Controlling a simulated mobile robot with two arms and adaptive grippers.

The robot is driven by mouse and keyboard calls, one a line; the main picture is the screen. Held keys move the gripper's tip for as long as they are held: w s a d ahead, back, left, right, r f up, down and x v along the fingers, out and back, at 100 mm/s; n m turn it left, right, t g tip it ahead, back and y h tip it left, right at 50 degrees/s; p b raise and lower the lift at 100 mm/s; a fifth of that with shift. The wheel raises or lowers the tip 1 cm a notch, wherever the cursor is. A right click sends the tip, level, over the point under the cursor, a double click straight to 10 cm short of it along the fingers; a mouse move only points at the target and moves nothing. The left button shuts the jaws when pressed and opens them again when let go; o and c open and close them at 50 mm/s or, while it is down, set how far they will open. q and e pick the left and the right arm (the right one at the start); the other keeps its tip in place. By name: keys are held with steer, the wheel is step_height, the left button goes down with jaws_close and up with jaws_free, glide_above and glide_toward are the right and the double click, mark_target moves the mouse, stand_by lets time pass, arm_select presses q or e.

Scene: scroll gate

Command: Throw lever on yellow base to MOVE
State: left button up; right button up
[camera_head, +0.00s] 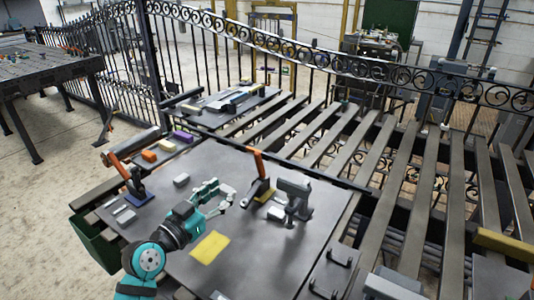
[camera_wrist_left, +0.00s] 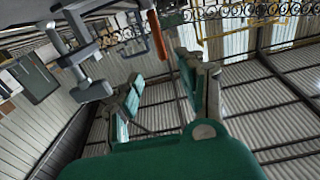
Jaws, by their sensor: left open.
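A lever with an orange handle (camera_head: 258,161) stands on a small yellow base (camera_head: 265,194) on the dark tabletop (camera_head: 262,255). Its handle is nearly upright, tilted a little to the left in the head view. The orange handle also shows at the top of the left wrist view (camera_wrist_left: 157,35). Lettering such as MOVE is too small to read. My left gripper (camera_head: 229,194) is open and empty above the table, to the left of this lever and apart from it. Its two fingers show in the left wrist view (camera_wrist_left: 163,95). My right gripper is not in view.
A second orange-handled lever (camera_head: 126,173) on a blue base stands at the table's left. A grey device (camera_head: 294,194) stands close to the right of the yellow-base lever. A yellow sheet (camera_head: 210,247) lies in front. An iron gate (camera_head: 290,50) runs behind.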

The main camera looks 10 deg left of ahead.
mark_target(257, 163)
arm_select(q)
steer(key=p+x, duration=0.2)
steer(key=x, duration=1.4)
steer(key=shift+w+d+r, duration=0.1)
steer(key=shift+w, duration=0.15)
steer(key=shift+c, duration=0.5)
jaws_close()
